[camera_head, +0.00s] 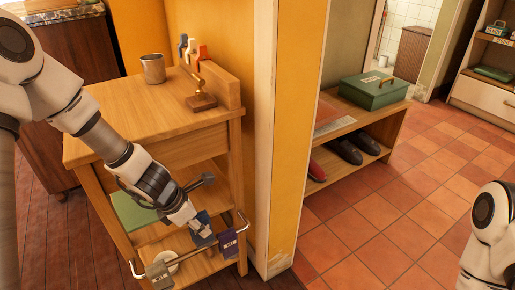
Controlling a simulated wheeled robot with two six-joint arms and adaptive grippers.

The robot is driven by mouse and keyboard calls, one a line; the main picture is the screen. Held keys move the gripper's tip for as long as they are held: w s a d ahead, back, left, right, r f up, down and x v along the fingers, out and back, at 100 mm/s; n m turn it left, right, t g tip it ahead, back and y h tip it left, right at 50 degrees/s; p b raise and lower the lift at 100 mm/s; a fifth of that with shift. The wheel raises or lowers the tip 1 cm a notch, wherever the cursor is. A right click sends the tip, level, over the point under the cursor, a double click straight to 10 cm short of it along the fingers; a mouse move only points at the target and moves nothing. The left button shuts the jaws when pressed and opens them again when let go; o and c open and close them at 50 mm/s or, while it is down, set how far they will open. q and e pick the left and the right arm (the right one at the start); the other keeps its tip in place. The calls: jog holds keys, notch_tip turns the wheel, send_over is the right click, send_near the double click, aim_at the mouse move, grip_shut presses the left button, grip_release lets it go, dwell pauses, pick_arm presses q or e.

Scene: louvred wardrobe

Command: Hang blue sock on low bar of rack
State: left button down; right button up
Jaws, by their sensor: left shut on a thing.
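My left gripper (196,218) reaches down from the left, in front of the wooden stand's open lower part. It is shut on a blue sock (203,233), which hangs at the low bar. The low bar (244,222) is a metal rail along the front of the stand's lower shelf. A dark purple-blue sock (228,245) hangs on the bar just right of the gripper. A grey sock (160,275) hangs farther left. I cannot tell whether the held sock rests over the bar. My right arm shows at the lower right; its gripper is out of view.
The wooden stand (120,112) bears a metal cup (152,68) and a small brass stand (201,101). Small blue, white and orange items stand at its back. A yellow wall corner (285,130) rises close to its right. A low bench with a green box (373,90) is beyond.

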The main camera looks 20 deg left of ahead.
aim_at(204, 244)
pick_arm(q)
notch_tip(204, 244, down, 9)
jog(key=b, duration=0.8)
pick_arm(e)
notch_tip(204, 244, down, 9)
pick_arm(q)
jog(key=shift+r, duration=0.2)
pick_arm(e)
jog(key=shift+r, duration=0.15)
